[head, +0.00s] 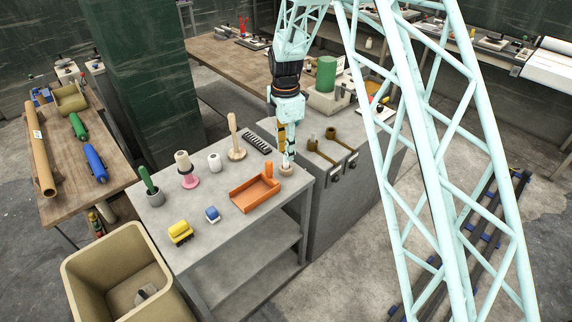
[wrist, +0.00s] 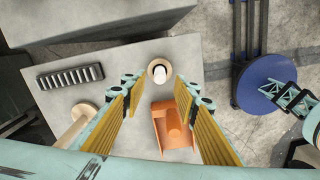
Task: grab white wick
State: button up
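A small white, round-topped piece (wrist: 159,73), which may be the white wick, stands in a round wooden holder (wrist: 151,66) in the wrist view. In the head view the holder (head: 286,171) is at the table's right edge, and my gripper (head: 287,158) is just above it, mostly hiding the white piece. In the wrist view my gripper (wrist: 159,92) has its yellow-padded fingers wide apart, with nothing between them. The white piece lies just beyond the fingertips, roughly centred between them. I cannot tell the exact height gap.
An orange tray (head: 254,194) with an upright orange block is close by, also seen in the wrist view (wrist: 172,128).

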aim_at(286, 164)
jog(key=shift+f, duration=2.15)
jog(key=shift+c, duration=0.5)
jog(key=c, duration=0.7)
jog(key=shift+o, duration=0.2)
